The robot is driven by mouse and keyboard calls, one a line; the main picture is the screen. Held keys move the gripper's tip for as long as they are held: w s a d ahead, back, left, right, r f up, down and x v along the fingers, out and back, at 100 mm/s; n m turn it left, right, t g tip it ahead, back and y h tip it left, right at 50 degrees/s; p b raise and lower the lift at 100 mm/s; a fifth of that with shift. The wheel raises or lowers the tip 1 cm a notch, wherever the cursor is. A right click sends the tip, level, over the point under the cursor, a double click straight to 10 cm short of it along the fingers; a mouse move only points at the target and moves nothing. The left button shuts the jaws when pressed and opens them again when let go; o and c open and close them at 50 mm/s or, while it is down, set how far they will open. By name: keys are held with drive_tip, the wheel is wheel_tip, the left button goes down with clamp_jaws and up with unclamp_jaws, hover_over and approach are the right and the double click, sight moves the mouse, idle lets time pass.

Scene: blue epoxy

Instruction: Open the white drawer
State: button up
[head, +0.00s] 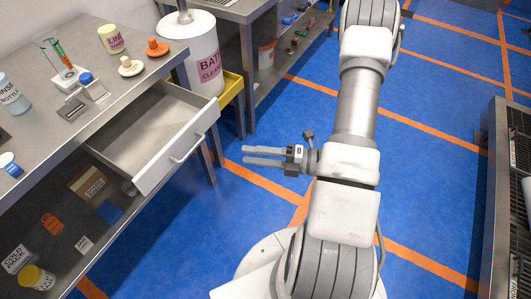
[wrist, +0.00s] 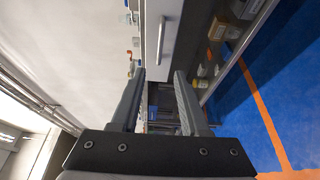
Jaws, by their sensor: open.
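The white drawer (head: 150,133) under the steel bench is pulled out, and its empty inside shows in the head view. Its bar handle (head: 188,149) is on the front panel, facing right. In the wrist view the white front panel (wrist: 172,12) and the handle (wrist: 161,42) show at the top, ahead of the fingertips. My gripper (head: 244,155) is open and empty, to the right of the drawer front and apart from the handle. Its two fingers also show in the wrist view (wrist: 160,76).
The bench top (head: 50,135) carries bottles, a tube rack and stoppers. A lower shelf (head: 75,225) holds boxes and jars. A large white labelled container (head: 203,65) stands behind the drawer. The blue floor right of the drawer is clear. A grated rack (head: 505,200) stands far right.

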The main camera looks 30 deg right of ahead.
drive_tip(key=shift+v, duration=1.5)
drive_tip(key=s+a+r+n+g+h, duration=0.3)
drive_tip(key=r+n+g, duration=0.15)
drive_tip(key=n, duration=0.55)
drive_tip(key=s+a+r+n+g+h, duration=0.25)
drive_tip(key=r+n, duration=0.35)
drive_tip(key=n, duration=0.4)
drive_tip(key=s+a+r+n+g+h, duration=0.3)
drive_tip(key=r+n+g+h, duration=0.15)
drive_tip(key=n, duration=0.65)
wheel_tip(320, 180, up, 24)
drive_tip(key=d+n+t+h+p, duration=0.2)
drive_tip(key=n+t+h+p, duration=0.3)
drive_tip(key=n+p, duration=0.6)
drive_tip(key=t+p, duration=0.2)
drive_tip(key=p, duration=0.1)
drive_tip(key=shift+d+f+n, duration=0.15)
drive_tip(key=shift+d+n, duration=0.15)
drive_tip(key=shift+w+a, duration=0.1)
drive_tip(key=shift+a, duration=0.1)
